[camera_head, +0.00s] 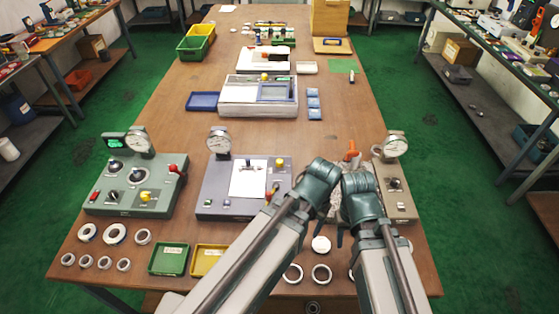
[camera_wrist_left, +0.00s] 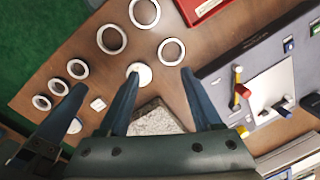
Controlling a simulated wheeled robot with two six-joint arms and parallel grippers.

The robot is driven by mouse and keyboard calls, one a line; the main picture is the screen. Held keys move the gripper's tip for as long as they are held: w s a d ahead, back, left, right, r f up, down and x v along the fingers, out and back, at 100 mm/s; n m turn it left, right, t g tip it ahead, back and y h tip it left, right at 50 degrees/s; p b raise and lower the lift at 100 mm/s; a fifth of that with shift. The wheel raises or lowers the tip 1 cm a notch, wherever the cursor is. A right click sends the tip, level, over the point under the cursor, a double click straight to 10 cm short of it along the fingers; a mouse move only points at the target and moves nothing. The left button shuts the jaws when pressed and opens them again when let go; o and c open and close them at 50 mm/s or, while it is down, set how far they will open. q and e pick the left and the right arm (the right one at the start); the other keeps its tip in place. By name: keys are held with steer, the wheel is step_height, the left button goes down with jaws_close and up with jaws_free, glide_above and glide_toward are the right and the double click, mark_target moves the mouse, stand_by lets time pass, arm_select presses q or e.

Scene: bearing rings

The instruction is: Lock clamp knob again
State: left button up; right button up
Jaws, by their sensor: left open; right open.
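No clamp knob is clearly identifiable. The right grey station (camera_head: 401,203) has a dial gauge (camera_head: 396,144) and an orange handle (camera_head: 351,150); my arms cover its left side. The middle grey station (camera_head: 216,187) has a yellow knob (camera_head: 281,162) and a red knob, seen in the left wrist view (camera_wrist_left: 243,91). My left gripper (camera_wrist_left: 163,90) is open and empty, with a rough grey block (camera_wrist_left: 155,119) in view between its fingers. My right gripper (camera_head: 350,226) is open, close beside the left one, its fingers mostly hidden.
A white disc (camera_head: 321,244) and several metal rings (camera_head: 321,273) lie along the front edge. A green tray (camera_head: 168,259) and a yellow tray (camera_head: 206,260) lie left of my arms. The left station (camera_head: 135,185) has a red knob.

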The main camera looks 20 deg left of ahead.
arm_select(q)
steer(key=w+a+r+n+p, duration=0.1)
steer(key=w+a+n, duration=0.25)
steer(key=w, duration=0.55)
steer(key=w+a+r+n+p, duration=0.2)
steer(key=w+n, duration=0.3)
steer(key=w, duration=0.4)
steer(key=r+n+h+p, duration=0.1)
steer(key=r+n+p, duration=0.1)
steer(key=n, duration=0.7)
glide_above(280, 161)
steer(key=shift+s+a+f+t+b, duration=0.2)
steer(key=shift+s+f+t+b, duration=0.1)
steer(key=shift+b, duration=0.1)
arm_select(e)
step_height(280, 161, up, 4)
steer(key=shift+r, duration=0.25)
arm_select(q)
steer(key=f+b, duration=1.3)
steer(key=shift+w+d+f+b, duration=0.15)
steer(key=shift+w+f+b, duration=0.1)
steer(key=shift+f+b, duration=0.1)
arm_select(e)
step_height(280, 161, down, 14)
steer(key=shift+r, duration=0.2)
arm_select(q)
steer(key=shift+r, duration=0.1)
jaws_close()
